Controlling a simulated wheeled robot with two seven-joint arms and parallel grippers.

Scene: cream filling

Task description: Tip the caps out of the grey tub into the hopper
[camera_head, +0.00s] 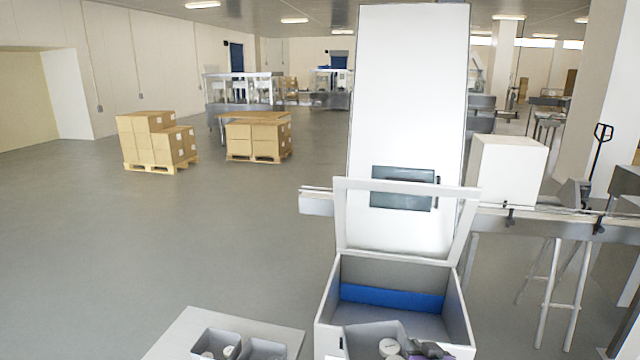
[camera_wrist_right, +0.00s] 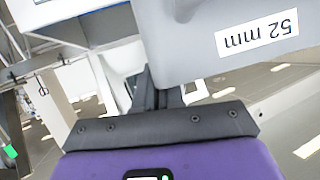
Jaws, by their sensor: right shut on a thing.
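The hopper (camera_head: 465,318) is an open white box at the bottom centre of the head view, with a blue band inside its back wall. A grey tub (camera_head: 362,338) with white caps (camera_head: 389,347) in it is at the hopper's front, cut off by the frame's bottom edge. My right gripper (camera_head: 428,349) is at the tub's right side and shut on it. In the right wrist view the grey tub (camera_wrist_right: 200,60) fills the top, with an upside-down "52 mm" label, above my purple right gripper (camera_wrist_right: 168,95). My left gripper is not in view.
A pale table (camera_head: 190,328) at the lower left bears two more grey tubs (camera_head: 214,338), at least one with white caps. A tall white machine panel (camera_head: 408,100) rises behind the hopper. A conveyor (camera_head: 540,222) runs right. Open floor lies to the left.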

